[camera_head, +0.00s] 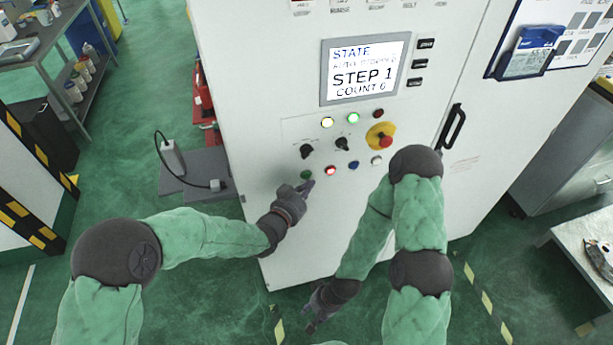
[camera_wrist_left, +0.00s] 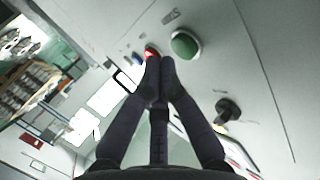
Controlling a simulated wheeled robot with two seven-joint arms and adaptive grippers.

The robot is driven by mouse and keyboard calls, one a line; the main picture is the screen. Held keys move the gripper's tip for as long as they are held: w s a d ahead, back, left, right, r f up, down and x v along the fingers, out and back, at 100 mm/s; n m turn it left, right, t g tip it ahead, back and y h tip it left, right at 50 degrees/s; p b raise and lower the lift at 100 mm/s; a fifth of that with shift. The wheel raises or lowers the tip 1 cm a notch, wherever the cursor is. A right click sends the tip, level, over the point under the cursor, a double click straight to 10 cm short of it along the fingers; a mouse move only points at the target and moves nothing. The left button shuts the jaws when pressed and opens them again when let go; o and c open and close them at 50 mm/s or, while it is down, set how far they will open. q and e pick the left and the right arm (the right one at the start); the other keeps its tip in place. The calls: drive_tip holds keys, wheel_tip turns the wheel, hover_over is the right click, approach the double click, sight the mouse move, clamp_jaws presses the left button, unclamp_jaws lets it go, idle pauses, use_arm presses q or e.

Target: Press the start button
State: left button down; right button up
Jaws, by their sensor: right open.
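The control cabinet panel (camera_head: 290,125) faces me. A green button (camera_head: 306,175) sits at the left of its lower button row; it also shows large in the left wrist view (camera_wrist_left: 186,44). A lit red button (camera_head: 330,171) is to its right. My left gripper (camera_head: 307,186) is just below the green button, fingers together and empty. In the left wrist view its fingertips (camera_wrist_left: 161,62) lie beside the green button, towards the red one; contact cannot be told. My right gripper (camera_head: 316,308) hangs low before the cabinet, open and empty.
The screen (camera_head: 363,70) reads STEP 1, COUNT 6. A red emergency stop (camera_head: 385,141) on yellow, black knobs (camera_head: 307,151) and a blue button (camera_head: 354,165) are nearby. A door handle (camera_head: 453,127) is at the right. A grey shelf (camera_head: 75,65) stands at the left.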

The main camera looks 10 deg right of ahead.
idle(0.8)
use_arm(q)
drive_tip(key=shift+w+b, duration=0.45)
drive_tip(key=shift+b, duration=0.05)
drive_tip(key=shift+w+b, duration=0.35)
drive_tip(key=shift+w, duration=0.05)
idle(0.6)
drive_tip(key=shift+s, duration=0.15)
idle(0.3)
drive_tip(key=shift+s, duration=0.7)
drive_tip(key=shift+s+d, duration=0.1)
drive_tip(key=shift+s, duration=2.4)
